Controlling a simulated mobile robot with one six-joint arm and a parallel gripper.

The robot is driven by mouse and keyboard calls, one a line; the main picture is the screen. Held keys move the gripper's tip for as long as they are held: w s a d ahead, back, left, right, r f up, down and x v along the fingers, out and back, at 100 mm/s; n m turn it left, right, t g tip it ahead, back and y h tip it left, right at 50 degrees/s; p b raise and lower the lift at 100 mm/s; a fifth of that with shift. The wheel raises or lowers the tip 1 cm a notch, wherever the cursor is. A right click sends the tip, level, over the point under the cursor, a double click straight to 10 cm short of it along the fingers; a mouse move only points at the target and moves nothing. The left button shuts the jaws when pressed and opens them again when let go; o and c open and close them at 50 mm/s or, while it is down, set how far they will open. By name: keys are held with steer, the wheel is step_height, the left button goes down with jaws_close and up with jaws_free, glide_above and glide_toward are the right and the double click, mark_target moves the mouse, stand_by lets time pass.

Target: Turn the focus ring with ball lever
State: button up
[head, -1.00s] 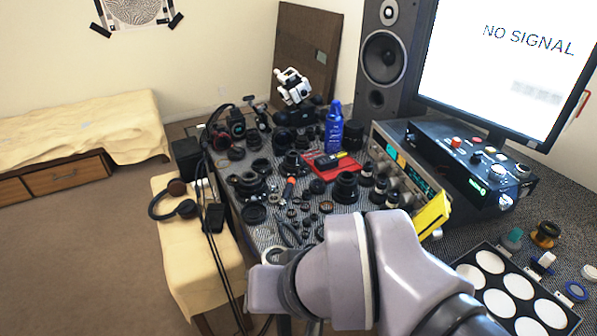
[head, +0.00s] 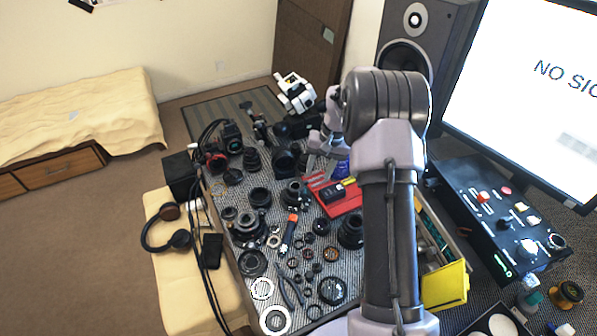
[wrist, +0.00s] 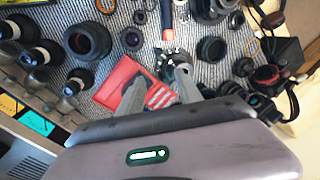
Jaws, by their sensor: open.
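A dark lens assembly with small bright metal parts (wrist: 172,60) lies just beyond my gripper's fingertips in the wrist view. It stands near the orange-handled tool, and it also shows in the head view (head: 293,193). I cannot make out a ball lever on it, nor tell for sure that it bears the focus ring. My gripper (wrist: 160,73) is open and empty, its two fingers apart above the mat. The right finger overlaps part of the assembly in the wrist view; I cannot tell whether they touch. In the head view my arm hides part of the bench.
A red tray (wrist: 112,78) lies beside the left finger. The orange-handled tool (head: 290,228) and many loose lens parts crowd the striped mat. A blue-grey control box (head: 495,215), a speaker (head: 405,50) and a monitor (head: 545,75) stand at the right.

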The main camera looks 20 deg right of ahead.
mark_target(305, 208)
steer(key=a+f+b, duration=0.1)
steer(key=f, duration=0.4)
steer(key=a+f+b, duration=0.1)
steer(key=f+b, duration=0.1)
steer(key=f, duration=0.4)
steer(key=w+a+f+b, duration=0.1)
steer(key=f+b, duration=0.1)
steer(key=f, duration=0.4)
steer(key=shift+a, duration=0.2)
jaws_close()
stand_by(0.4)
